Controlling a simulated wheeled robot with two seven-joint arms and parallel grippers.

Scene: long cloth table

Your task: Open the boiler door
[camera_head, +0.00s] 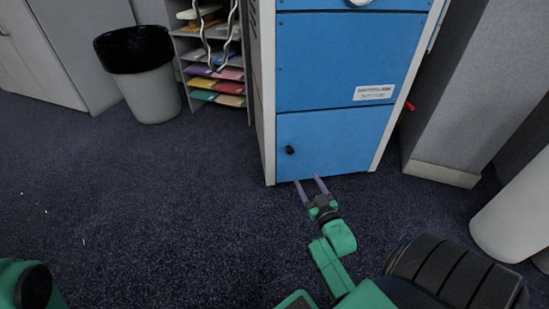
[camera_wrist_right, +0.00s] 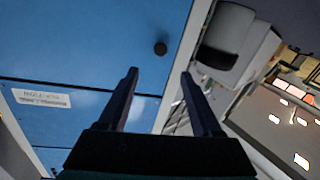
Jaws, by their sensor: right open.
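The boiler (camera_head: 345,60) is a tall blue cabinet with pale side edges. Its lower door (camera_head: 340,140) looks shut flush and has a small black round knob (camera_head: 290,150) near its left edge. My right gripper (camera_head: 307,179) is open and empty, just in front of the door's bottom edge, below and slightly right of the knob in the head view. In the right wrist view the door (camera_wrist_right: 110,40) fills the left side, and the knob (camera_wrist_right: 160,48) shows beyond the open fingertips (camera_wrist_right: 160,73), apart from them. My left gripper is not in view.
A shelf rack (camera_head: 215,80) with coloured papers stands left of the boiler, beside a bin (camera_head: 148,85) with a black liner. A grey partition (camera_head: 470,90) and a white cylinder (camera_head: 515,215) stand to the right.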

